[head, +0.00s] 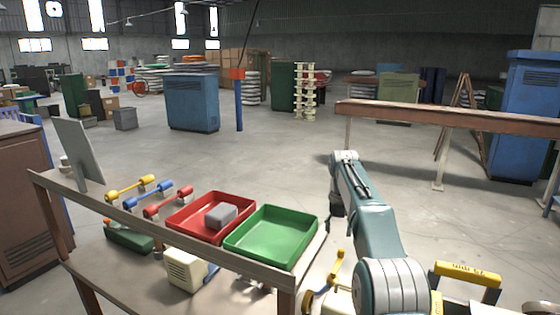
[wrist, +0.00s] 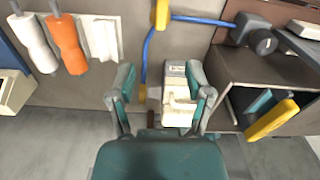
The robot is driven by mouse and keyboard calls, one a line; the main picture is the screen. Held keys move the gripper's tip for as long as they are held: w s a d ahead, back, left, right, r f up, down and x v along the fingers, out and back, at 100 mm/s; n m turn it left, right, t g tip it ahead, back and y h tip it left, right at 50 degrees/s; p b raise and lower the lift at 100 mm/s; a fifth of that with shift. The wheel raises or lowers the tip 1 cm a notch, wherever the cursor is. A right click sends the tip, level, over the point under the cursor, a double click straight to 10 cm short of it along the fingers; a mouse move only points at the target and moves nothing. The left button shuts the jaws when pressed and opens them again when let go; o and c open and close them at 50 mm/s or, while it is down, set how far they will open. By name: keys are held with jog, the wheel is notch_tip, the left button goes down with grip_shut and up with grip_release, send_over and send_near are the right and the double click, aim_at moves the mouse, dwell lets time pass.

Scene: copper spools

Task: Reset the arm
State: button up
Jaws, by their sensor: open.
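My arm (head: 372,222) reaches from the bottom right of the head view out past the right end of the workbench. My gripper (wrist: 160,82) shows in the wrist view with its two teal and grey fingers spread apart. Nothing is held between them. A cream-coloured block-like item (wrist: 180,100) appears between and beyond the fingers, close to the right one. I cannot tell whether it touches that finger. In the head view the gripper is small and dark below the arm's far end, and its fingers cannot be made out.
A red tray (head: 190,232) with a grey block (head: 221,216) and an empty green tray (head: 272,246) sit on the workbench (head: 120,221). A yellow-handled item (head: 467,272) is right of my arm. A brown-topped rail (head: 450,118) stands behind. Open floor (head: 270,160) lies beyond the bench.

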jog(key=s+r+m+t, duration=0.1)
jog(key=s+r+m, duration=0.5)
jog(key=s+m, duration=0.25)
jog(key=s+r+m+t, duration=0.2)
jog(key=s+r+m, duration=0.4)
jog(key=s+m, duration=0.3)
jog(key=s+f+m+t, duration=0.1)
jog(key=s+f+m, duration=0.2)
jog(key=s+m, duration=0.2)
jog(key=s+f+m, duration=0.3)
jog(key=s+m, duration=0.2)
jog(key=s, duration=0.7)
jog(key=s+a+f+m+t, duration=0.1)
jog(key=s+f+m, duration=0.2)
jog(key=s+m, duration=0.2)
jog(key=shift+s+f+t, duration=0.15)
jog(key=shift+s+t, duration=0.15)
jog(key=shift+s, duration=1.45)
